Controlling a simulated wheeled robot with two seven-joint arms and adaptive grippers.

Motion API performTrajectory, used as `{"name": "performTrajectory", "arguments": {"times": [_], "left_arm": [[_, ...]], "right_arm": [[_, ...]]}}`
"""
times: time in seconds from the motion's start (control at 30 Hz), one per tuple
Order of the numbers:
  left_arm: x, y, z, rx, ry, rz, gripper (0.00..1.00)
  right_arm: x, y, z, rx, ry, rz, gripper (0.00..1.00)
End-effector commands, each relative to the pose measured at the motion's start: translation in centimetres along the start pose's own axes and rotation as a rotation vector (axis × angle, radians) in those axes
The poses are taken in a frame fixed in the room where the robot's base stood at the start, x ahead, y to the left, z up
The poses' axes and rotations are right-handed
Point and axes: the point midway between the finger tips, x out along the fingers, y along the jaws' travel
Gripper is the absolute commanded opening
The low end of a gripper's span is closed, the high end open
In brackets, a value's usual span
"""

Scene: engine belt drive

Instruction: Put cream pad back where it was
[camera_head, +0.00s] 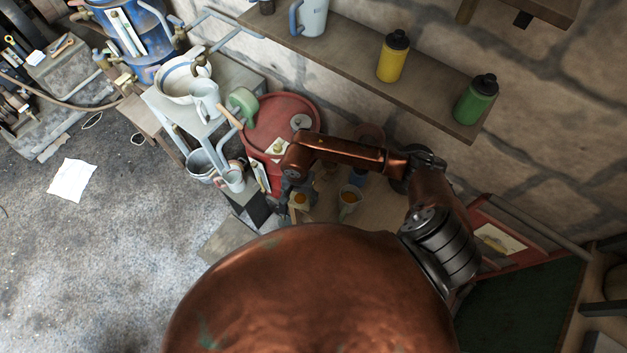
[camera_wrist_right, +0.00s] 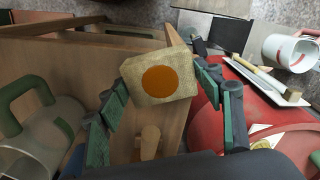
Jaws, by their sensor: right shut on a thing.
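The cream pad (camera_wrist_right: 150,92), a pale block with an orange round spot on its face, shows in the middle of the right wrist view. My right gripper (camera_wrist_right: 160,80) is shut on it, with a dark green-padded finger on either side. In the head view, my right gripper (camera_head: 289,190) hangs beside the red barrel, and the pad (camera_head: 300,199) shows small at its fingers. The pad is held above a wooden surface (camera_wrist_right: 60,70); I cannot tell whether it touches anything below. My left gripper is not in view.
The red barrel (camera_head: 280,112) stands close to the gripper, with a white tray (camera_wrist_right: 265,82) on it. A cup (camera_head: 349,198) and a green-handled mug (camera_wrist_right: 40,135) are nearby. A wooden peg (camera_wrist_right: 150,140) stands below the pad. A wall shelf (camera_head: 350,65) holds yellow and green bottles.

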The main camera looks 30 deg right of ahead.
Motion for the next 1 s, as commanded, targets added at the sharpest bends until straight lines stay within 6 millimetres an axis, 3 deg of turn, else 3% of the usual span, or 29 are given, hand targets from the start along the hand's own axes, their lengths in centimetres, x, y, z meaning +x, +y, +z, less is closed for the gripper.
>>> {"name": "performTrajectory", "arguments": {"times": [0.1,0.3,0.6,0.8,1.0], "left_arm": [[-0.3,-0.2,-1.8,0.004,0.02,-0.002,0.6],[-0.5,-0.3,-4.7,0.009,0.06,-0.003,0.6],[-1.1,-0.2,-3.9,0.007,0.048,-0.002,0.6],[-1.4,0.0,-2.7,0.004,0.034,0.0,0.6],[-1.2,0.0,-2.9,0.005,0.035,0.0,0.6]], "right_arm": [[0.0,1.1,-2.0,0.004,-0.001,0.003,0.37],[0.0,1.6,-3.5,0.0,-0.002,0.002,0.37],[0.0,3.4,-7.6,0.002,-0.002,0.002,0.37],[0.6,3.2,-7.4,-0.001,-0.001,0.0,0.37],[0.7,3.2,-7.4,-0.002,-0.001,0.001,0.37]]}}
